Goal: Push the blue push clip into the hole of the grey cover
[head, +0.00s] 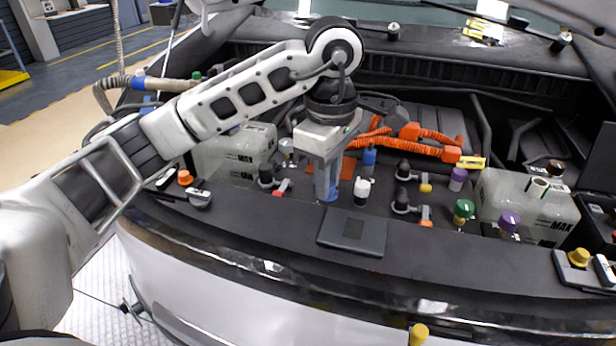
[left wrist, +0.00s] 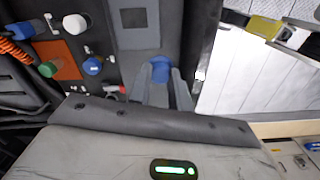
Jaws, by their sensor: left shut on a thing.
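The blue push clip (head: 329,196) sits at the tips of my left gripper (head: 327,186), which is shut on it and points down. In the left wrist view, the clip (left wrist: 161,68) shows between the two grey fingers (left wrist: 161,80). The flat grey cover (head: 353,231) lies on the dark front panel, a little right of and nearer than the clip in the head view. The cover also shows in the left wrist view (left wrist: 139,38), with a dark square on it. I cannot make out its hole. My right gripper is not in view.
A white cap (head: 361,191) and a blue fitting (head: 369,161) stand close to the right of my gripper. Orange hoses (head: 385,141) run behind it. Translucent tanks stand left (head: 232,156) and right (head: 527,205). The front panel beside the cover is mostly clear.

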